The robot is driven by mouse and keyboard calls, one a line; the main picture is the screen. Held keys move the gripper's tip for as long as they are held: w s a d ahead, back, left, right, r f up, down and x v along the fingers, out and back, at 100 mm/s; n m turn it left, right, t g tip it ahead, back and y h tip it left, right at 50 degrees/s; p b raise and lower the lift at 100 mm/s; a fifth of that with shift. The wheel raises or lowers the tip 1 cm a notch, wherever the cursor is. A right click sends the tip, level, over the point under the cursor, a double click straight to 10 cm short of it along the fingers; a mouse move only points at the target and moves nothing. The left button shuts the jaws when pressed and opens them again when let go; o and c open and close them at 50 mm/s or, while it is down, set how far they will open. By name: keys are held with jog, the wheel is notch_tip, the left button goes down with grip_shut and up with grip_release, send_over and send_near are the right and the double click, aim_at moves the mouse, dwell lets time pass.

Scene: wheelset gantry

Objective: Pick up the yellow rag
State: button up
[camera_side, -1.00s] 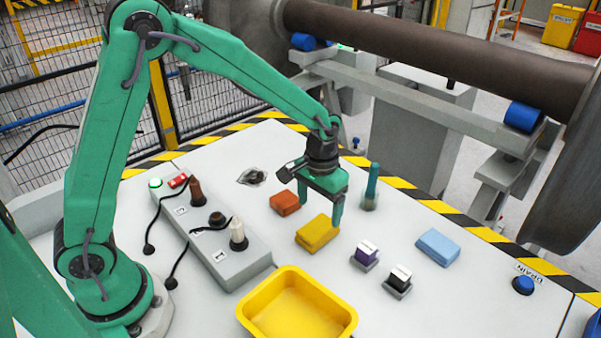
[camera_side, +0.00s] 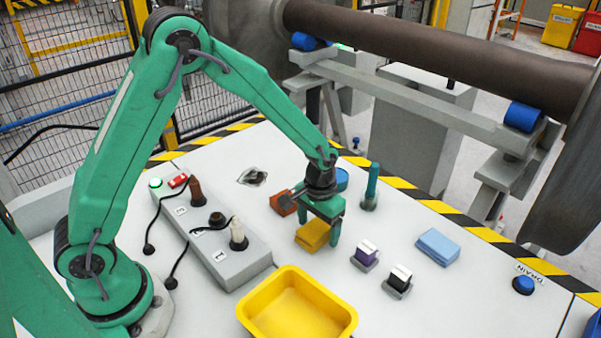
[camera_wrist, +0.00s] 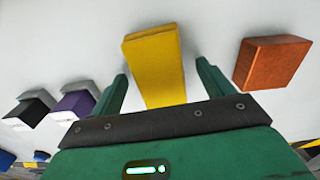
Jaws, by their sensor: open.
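The yellow rag (camera_side: 312,235) is a folded block lying on the white table. My gripper (camera_side: 319,236) is down at the rag, its two fingers on either side of it. In the wrist view the rag (camera_wrist: 156,62) stands between the two open fingers of my gripper (camera_wrist: 160,78), with a gap on each side. The fingers appear apart from the rag. The near part of the rag is hidden behind the gripper body in the wrist view.
An orange-brown rag (camera_side: 283,203) lies close behind the gripper. A purple-labelled block (camera_side: 366,253) and a black one (camera_side: 398,281) stand to the right. A light blue rag (camera_side: 438,246) lies farther right. A yellow tray (camera_side: 297,305) sits in front. A grey box (camera_side: 213,240) stands left.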

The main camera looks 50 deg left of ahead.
aim_at(318, 226)
jog(key=shift+f, duration=0.25)
jog(key=shift+c, duration=0.2)
jog(key=c, duration=1)
jog(key=shift+c, duration=0.2)
jog(key=shift+r, duration=0.1)
jog(key=shift+r, duration=0.8)
notch_tip(318, 226, up, 2)
jog(key=shift+r, duration=0.2)
jog(key=s+d+r, duration=0.7)
jog(key=s+d, duration=0.1)
jog(key=shift+d, duration=0.3)
